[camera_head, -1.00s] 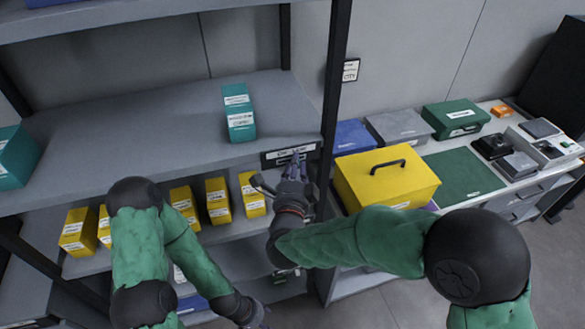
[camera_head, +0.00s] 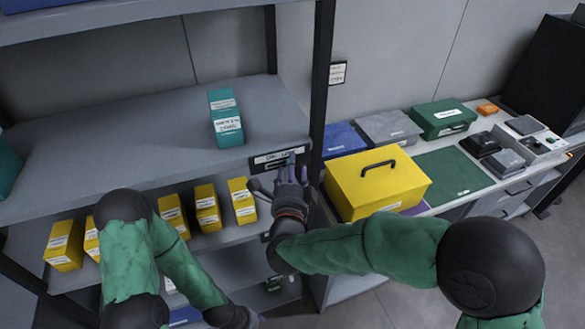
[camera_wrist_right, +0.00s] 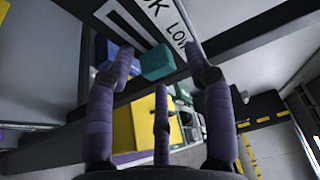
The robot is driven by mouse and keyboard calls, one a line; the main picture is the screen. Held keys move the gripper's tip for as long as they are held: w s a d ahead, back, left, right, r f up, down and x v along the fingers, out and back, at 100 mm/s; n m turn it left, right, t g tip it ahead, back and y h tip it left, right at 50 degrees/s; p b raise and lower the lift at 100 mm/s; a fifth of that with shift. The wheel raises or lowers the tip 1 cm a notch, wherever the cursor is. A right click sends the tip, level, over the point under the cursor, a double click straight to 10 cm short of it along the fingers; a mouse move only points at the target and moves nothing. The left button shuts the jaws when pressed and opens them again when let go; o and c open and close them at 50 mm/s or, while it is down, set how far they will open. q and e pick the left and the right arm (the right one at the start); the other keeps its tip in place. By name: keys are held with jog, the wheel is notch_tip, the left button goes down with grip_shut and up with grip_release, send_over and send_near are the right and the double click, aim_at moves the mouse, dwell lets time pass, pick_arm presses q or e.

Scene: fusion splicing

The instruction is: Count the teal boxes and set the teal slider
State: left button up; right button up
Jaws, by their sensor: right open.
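One teal box (camera_head: 226,117) with white labels stands on the upper shelf. Another teal box (camera_head: 8,165) is cut off by the left edge. The label plate (camera_head: 264,159) with a dark slot sits on the shelf's front edge near the post. My right gripper (camera_head: 291,172) is open in front of it, fingers pointing at it and hiding part. In the right wrist view the fingers (camera_wrist_right: 155,65) are spread, with the plate (camera_wrist_right: 172,20) close beyond. A teal block (camera_wrist_right: 157,62) shows between them; I cannot tell whether it is the slider. My left gripper (camera_head: 248,319) is low, partly cut off.
Yellow boxes (camera_head: 207,208) line the lower shelf. A dark post (camera_head: 318,90) rises right of the plate. The desk holds a yellow case (camera_head: 378,182), a blue box (camera_head: 343,139), a grey box (camera_head: 388,128) and a green box (camera_head: 443,118).

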jog(key=s, duration=1.1)
jog(key=shift+s+a, duration=0.15)
jog(key=shift+a, duration=0.2)
